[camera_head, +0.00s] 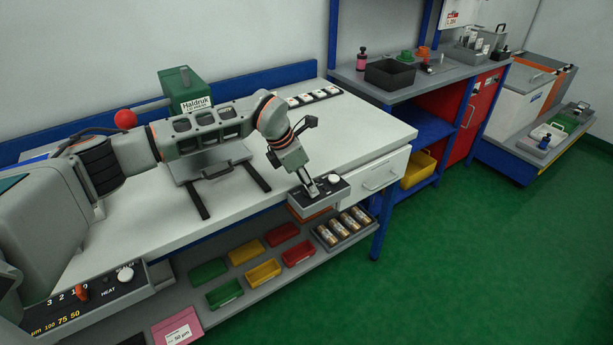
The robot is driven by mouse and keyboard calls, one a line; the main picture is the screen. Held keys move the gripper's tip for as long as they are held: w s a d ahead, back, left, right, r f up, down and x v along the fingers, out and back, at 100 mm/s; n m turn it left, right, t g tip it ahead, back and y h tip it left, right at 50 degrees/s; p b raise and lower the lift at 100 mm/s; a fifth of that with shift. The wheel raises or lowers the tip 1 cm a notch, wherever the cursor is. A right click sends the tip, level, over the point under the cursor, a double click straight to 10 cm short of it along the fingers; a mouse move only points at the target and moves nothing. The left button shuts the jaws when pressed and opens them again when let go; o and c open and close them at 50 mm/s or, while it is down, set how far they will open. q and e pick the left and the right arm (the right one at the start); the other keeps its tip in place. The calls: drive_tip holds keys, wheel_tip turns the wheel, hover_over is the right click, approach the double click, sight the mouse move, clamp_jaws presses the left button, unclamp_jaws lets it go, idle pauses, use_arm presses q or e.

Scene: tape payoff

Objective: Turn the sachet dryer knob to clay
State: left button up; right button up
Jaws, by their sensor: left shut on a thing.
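A small dark grey control box (324,201) sits at the front edge of the white bench, with a round white knob (334,178) on its top right. My left gripper (312,192) reaches down onto the left part of this box. It is shut on a knob there, which the fingers mostly hide. The box's markings are too small to read, so I cannot tell the knob's setting or where clay is marked. My right gripper is not in view.
A green Haldruk machine (186,90) is behind my left arm. A flat grey press with a handle (216,171) lies beneath the arm. Colored bins (263,271) fill the lower shelf.

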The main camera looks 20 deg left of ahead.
use_arm(q)
drive_tip(key=shift+s+d+r+n+y+p, duration=0.15)
drive_tip(key=shift+n+y+p, duration=0.2)
drive_tip(key=shift+n, duration=0.65)
drive_tip(key=shift+n+t+y, duration=0.25)
drive_tip(key=shift+n+t, duration=0.25)
drive_tip(key=shift+n, duration=0.4)
drive_tip(key=shift+n+y+p, duration=0.3)
drive_tip(key=shift+n, duration=0.6)
drive_tip(key=n, duration=0.2)
drive_tip(key=n+y, duration=0.1)
drive_tip(key=shift+d+n+t+y, duration=0.15)
drive_tip(key=shift+n+t+y, duration=0.15)
drive_tip(key=shift+n, duration=0.1)
drive_tip(key=shift+n+b, duration=0.3)
drive_tip(key=shift+n, duration=0.3)
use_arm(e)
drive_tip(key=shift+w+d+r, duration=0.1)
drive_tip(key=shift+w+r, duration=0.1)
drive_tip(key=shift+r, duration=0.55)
use_arm(q)
drive_tip(key=shift+n+y, duration=0.3)
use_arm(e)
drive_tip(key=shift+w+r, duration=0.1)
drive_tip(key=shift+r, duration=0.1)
use_arm(q)
drive_tip(key=o, duration=1.1)
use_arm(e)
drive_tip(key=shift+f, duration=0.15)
